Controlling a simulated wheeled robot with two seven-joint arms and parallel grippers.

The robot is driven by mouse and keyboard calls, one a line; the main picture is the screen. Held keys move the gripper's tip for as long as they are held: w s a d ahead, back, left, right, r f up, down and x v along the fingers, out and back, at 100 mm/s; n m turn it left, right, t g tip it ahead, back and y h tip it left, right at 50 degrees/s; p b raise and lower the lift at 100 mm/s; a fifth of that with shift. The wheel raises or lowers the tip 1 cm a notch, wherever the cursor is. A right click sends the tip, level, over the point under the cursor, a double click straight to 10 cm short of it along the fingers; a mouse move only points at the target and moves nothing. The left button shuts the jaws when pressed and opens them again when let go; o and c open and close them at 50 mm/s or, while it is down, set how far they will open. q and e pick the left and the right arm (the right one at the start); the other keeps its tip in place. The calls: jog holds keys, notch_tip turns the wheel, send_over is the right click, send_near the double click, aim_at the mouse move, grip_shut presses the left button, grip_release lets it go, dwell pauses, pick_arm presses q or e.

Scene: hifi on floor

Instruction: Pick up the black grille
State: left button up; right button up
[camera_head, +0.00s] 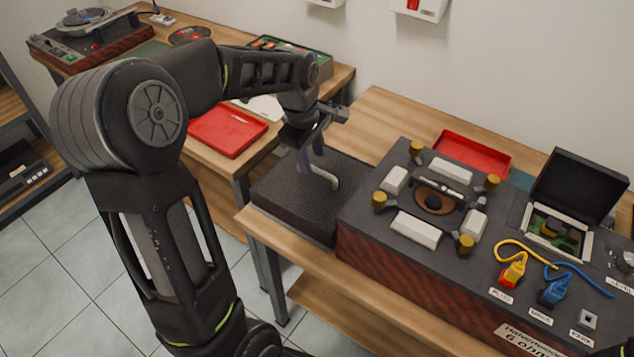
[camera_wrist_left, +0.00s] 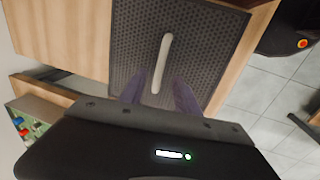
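The black grille (camera_head: 283,203) sits at the left end of the wooden bench, beside the hifi unit. It has a fine mesh top and a pale bar handle (camera_head: 326,174) across its middle. My left gripper (camera_head: 313,160) is over the grille, pointing down at the handle. In the left wrist view the grille (camera_wrist_left: 207,45) fills the top middle, with the handle (camera_wrist_left: 164,50) upright in the picture. The purple fingers (camera_wrist_left: 160,92) are apart, one on each side of the handle's near end. I cannot tell if they touch it. My right gripper is out of view.
The dark hifi unit (camera_head: 360,243) with knobs and cables stands right of the grille. A red tray (camera_head: 473,153) lies behind it. Another red tray (camera_head: 228,131) is on the left table. Tiled floor (camera_head: 50,260) is open in front.

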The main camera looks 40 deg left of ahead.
aim_at(314, 168)
pick_arm(q)
jog(key=f, duration=0.2)
jog(key=w+f, duration=0.1)
jog(key=f, duration=0.1)
dwell(0.5)
grip_shut()
dwell(1.3)
